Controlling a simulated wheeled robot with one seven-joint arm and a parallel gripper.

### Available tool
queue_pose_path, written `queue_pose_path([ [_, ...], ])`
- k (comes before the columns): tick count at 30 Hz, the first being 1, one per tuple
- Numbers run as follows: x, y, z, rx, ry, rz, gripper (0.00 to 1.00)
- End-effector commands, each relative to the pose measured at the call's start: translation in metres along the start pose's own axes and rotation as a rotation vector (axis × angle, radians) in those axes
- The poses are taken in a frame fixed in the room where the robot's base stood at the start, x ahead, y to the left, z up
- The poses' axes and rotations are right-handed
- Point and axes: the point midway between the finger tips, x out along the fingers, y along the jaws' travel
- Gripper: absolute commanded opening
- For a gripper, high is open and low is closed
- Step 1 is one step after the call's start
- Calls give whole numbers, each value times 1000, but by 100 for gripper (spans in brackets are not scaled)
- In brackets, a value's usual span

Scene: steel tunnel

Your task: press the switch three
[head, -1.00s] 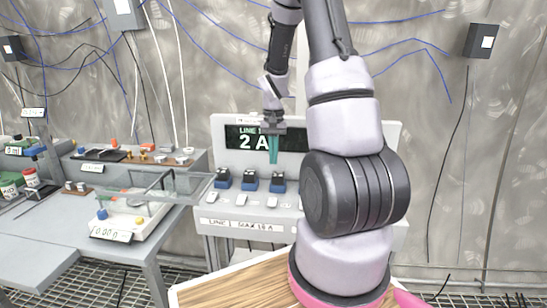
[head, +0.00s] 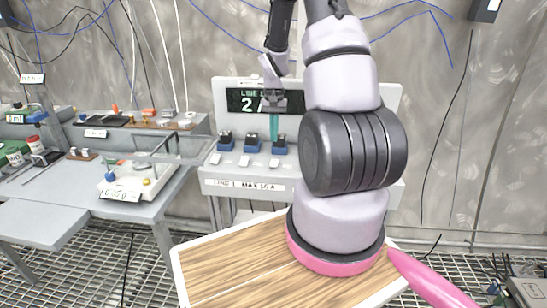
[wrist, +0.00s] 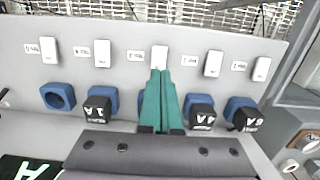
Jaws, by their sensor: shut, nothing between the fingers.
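A grey sloped panel (wrist: 120,25) carries a row of several white switches, each with a small label too small to read surely. The middle switch, third from either end, shows in the wrist view (wrist: 159,55) and as third from the left in the head view (head: 275,163). My gripper (wrist: 160,73) has its teal fingers shut and empty, their tips at the lower edge of this switch in the wrist picture. I cannot tell whether they touch it. In the head view my gripper (head: 274,138) points down in front of the display, above the switch row.
Neighbouring switches (wrist: 102,53) and (wrist: 213,63) stand close on both sides. Blue sockets, most with black plugs (wrist: 202,116), line the panel beside the fingers; one socket (wrist: 58,97) is empty. The line display (head: 240,99) stands behind. A cluttered bench (head: 140,205) is at left.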

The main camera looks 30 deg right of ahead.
Motion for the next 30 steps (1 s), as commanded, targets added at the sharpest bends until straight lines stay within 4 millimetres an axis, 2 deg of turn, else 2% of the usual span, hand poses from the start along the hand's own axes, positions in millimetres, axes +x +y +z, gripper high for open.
queue_pose_path([
  [1,13,0,1,1,-5,1,0],
  [6,49,0,1,1,-4,1,0],
  [12,78,0,0,1,-3,1,0],
  [17,88,0,0,1,-1,0,0],
  [30,94,0,2,0,-1,0,0],
])
